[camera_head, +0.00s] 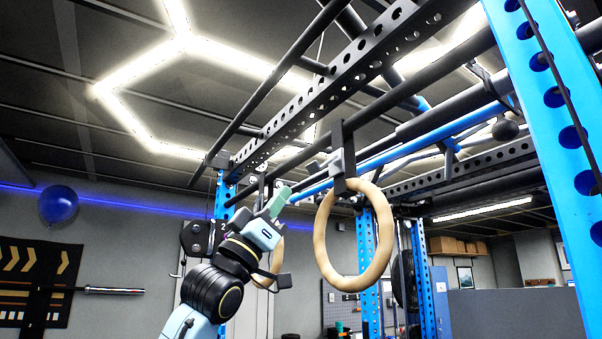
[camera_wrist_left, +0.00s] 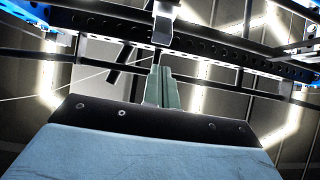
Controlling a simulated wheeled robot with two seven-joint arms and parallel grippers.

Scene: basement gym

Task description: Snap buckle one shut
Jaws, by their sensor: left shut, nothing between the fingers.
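A wooden gym ring (camera_head: 322,245) hangs from a black strap (camera_head: 337,136) on the overhead rig. A grey buckle (camera_head: 347,163) sits on that strap just above the ring; I cannot tell whether its lever is open or shut. A second ring (camera_head: 280,250) hangs farther back, mostly hidden behind my left arm. My left gripper (camera_head: 279,202) is raised, left of the near buckle and apart from it in the picture. Its green fingers are together and empty. In the left wrist view, the fingers (camera_wrist_left: 161,88) point up toward a grey buckle-like block (camera_wrist_left: 163,27). No label shows which buckle is one.
A black perforated beam (camera_head: 345,70) and blue bars cross overhead, close above my gripper. A blue upright (camera_head: 555,120) stands at the right. A blue balloon (camera_head: 58,204) and a barbell (camera_head: 112,291) are at the left. The air between gripper and near ring looks free.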

